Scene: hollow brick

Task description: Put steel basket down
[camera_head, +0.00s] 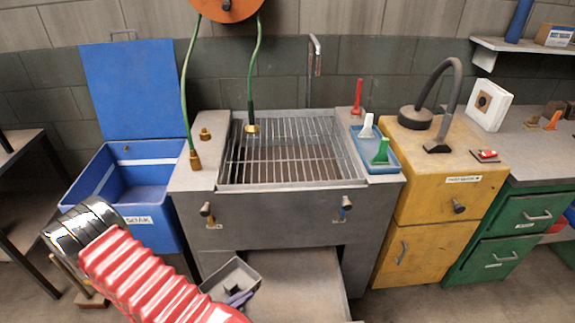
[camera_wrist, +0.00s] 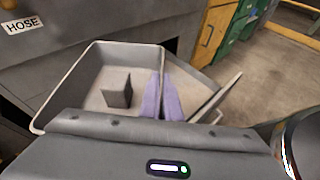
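The steel basket (camera_head: 249,269) is a small grey open box at the bottom centre of the head view, in front of the wash bench. It fills the middle of the wrist view (camera_wrist: 72,88), with a dark grey block (camera_wrist: 116,92) inside. My gripper (camera_wrist: 163,95) has two purple fingers close together, one on each side of a thin basket wall, and looks shut on it. It also shows in the head view (camera_head: 240,298). What is under the basket is hidden.
The wash bench (camera_head: 270,223) has a slatted grate (camera_head: 285,150) on top and a lower shelf (camera_head: 295,280). A blue SOAK bin (camera_head: 150,235) with its lid up stands left. A yellow cabinet (camera_head: 430,205) stands right. The bench top carries a blue tray (camera_head: 375,160) with brushes.

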